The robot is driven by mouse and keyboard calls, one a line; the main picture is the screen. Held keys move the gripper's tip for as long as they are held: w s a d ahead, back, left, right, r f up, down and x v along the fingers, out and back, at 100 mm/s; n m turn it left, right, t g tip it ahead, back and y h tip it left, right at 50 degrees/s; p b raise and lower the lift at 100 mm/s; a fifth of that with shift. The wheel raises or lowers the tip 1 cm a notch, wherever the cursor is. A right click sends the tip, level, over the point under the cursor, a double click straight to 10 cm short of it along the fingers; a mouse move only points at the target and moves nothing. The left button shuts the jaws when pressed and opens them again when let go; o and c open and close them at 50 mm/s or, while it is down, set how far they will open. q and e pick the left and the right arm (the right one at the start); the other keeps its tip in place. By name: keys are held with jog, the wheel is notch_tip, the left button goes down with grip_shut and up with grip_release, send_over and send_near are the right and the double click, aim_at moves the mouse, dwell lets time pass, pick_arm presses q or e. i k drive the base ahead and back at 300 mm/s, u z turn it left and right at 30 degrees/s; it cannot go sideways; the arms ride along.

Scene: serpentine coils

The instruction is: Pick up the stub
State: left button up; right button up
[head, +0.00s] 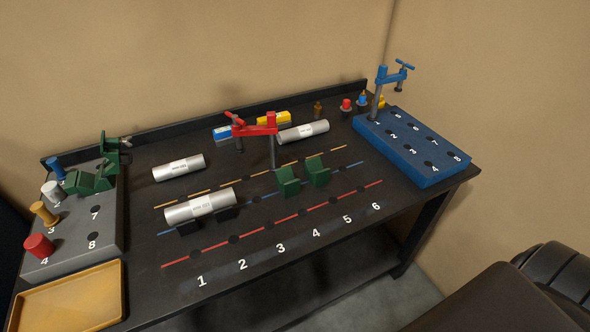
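I cannot tell for sure which piece is the stub. Three silver labelled cylinders lie on the dark table: one at the back left (178,168), one resting across two black blocks nearer the front (199,206), and one at the back by the red clamp (303,132). Short coloured pieces stand on the grey block at the left: a blue one (56,168), a silver-white one (52,191), a yellow-brown one (44,213) and a red one (39,246). Neither of my grippers is in view.
A red clamp (268,126) and green V-blocks (288,182) stand on the dark table (330,233). A numbered blue block (408,147) with a blue clamp (384,77) is at the right. A yellow tray (70,297) lies front left. The numbered front strip is clear.

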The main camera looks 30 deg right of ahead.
aim_at(184, 211)
jog(key=k, duration=1.3)
jog(key=u, duration=0.85)
jog(key=i, duration=1.45)
jog(key=z, duration=0.75)
